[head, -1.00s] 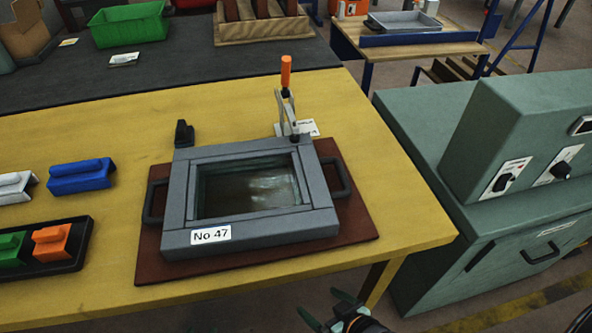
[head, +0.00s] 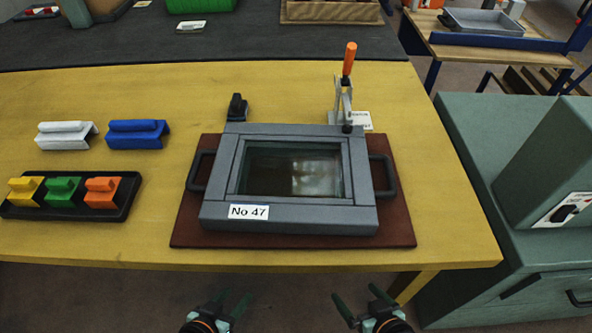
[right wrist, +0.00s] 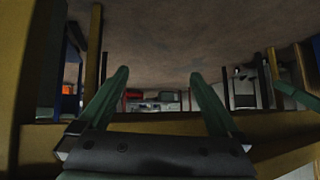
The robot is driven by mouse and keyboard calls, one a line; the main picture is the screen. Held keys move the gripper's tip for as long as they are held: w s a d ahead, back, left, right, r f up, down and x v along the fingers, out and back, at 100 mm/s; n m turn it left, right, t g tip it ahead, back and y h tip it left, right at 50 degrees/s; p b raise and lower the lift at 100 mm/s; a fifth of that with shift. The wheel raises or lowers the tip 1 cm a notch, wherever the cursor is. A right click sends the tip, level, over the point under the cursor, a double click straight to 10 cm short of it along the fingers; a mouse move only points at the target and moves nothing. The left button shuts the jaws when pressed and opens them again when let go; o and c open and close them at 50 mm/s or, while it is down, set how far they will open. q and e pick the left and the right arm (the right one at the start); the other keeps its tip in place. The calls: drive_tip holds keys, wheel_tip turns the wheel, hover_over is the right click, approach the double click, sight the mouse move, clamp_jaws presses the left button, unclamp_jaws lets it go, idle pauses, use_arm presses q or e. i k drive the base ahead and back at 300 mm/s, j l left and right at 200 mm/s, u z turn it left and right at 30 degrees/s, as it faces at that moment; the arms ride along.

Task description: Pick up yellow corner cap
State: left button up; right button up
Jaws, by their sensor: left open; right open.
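The yellow corner cap (head: 25,191) sits at the left end of a black tray (head: 70,212) on the yellow table, left of the framed fixture. A green cap (head: 63,191) and an orange cap (head: 102,192) sit beside it in the same tray. My left gripper (head: 232,301) is open and empty, below the table's front edge in the head view. My right gripper (head: 356,300) is open and empty to its right, also in front of the table. Its two green fingers (right wrist: 158,85) stand apart in the right wrist view, with nothing between them.
The grey frame (head: 217,205) marked No 47 lies on a brown board (head: 400,232) mid-table, with an orange-handled clamp (head: 348,70) behind it. White (head: 66,136) and blue (head: 137,135) pieces lie behind the tray. A green cabinet (head: 470,140) stands at the right.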

sight(24, 187)
drive_tip(key=u, duration=1.65)
